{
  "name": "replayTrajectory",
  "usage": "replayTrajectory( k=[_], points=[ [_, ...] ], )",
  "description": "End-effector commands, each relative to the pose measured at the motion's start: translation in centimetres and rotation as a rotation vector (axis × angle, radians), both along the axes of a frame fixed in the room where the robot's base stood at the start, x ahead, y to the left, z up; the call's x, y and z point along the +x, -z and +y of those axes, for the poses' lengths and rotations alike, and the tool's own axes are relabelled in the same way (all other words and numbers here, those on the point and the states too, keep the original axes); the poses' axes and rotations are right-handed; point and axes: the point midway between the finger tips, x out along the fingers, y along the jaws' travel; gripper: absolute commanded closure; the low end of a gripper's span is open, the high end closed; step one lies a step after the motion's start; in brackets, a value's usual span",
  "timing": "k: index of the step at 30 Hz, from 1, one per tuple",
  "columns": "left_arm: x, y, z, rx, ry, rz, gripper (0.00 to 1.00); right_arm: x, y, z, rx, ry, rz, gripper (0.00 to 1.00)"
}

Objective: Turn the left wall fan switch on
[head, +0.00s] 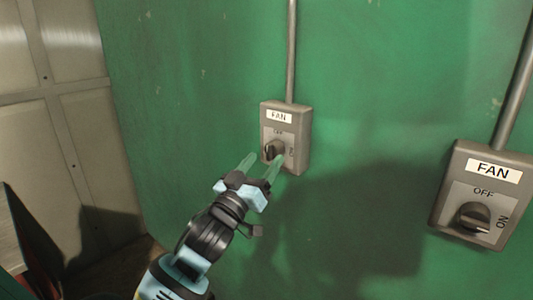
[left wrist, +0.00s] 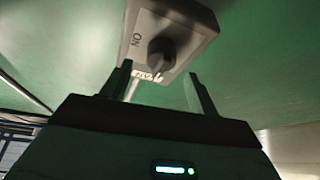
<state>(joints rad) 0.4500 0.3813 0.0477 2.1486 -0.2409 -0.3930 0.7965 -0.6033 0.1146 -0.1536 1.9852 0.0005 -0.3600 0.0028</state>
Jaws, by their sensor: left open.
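The left fan switch is a grey box (head: 303,138) on the green wall, with a FAN label, OFF at the top and ON at its right side. Its dark rotary knob (head: 271,150) shows partly above my fingers; I cannot tell which mark it points to. My left gripper (head: 262,164) is open, with its two greenish fingers pointing up at the knob from below. In the left wrist view, the box (left wrist: 196,30) and knob (left wrist: 160,53) lie ahead of the spread fingers (left wrist: 162,82). Nothing is between the fingertips. My right gripper is not in view.
A second FAN switch box (head: 443,205) with a dark knob (head: 472,217) is mounted at the right. Metal conduits (head: 291,55) run up from both boxes. A pale panelled wall (head: 60,70) stands at the left. The wall between the switches is clear.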

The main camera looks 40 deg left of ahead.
Motion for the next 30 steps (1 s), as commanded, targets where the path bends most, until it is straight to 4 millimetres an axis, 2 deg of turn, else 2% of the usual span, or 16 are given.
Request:
replayTrajectory(
  k=[1,7,18,28,30],
  points=[
    [0.7,-0.7,0.0,0.002,-0.001,-0.004,0.4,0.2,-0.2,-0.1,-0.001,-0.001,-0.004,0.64],
    [2.5,-1.1,0.1,0.0,0.001,-0.001,0.4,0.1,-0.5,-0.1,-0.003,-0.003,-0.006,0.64],
    [2.9,-1.1,0.1,0.0,0.0,0.001,0.4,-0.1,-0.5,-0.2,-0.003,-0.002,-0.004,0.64],
    [2.9,-1.1,0.1,0.001,0.0,0.001,0.83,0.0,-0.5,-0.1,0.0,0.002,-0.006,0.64],
    [2.9,-1.1,0.1,0.001,0.001,0.001,0.84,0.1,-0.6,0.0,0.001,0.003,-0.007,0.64]
  ],
)
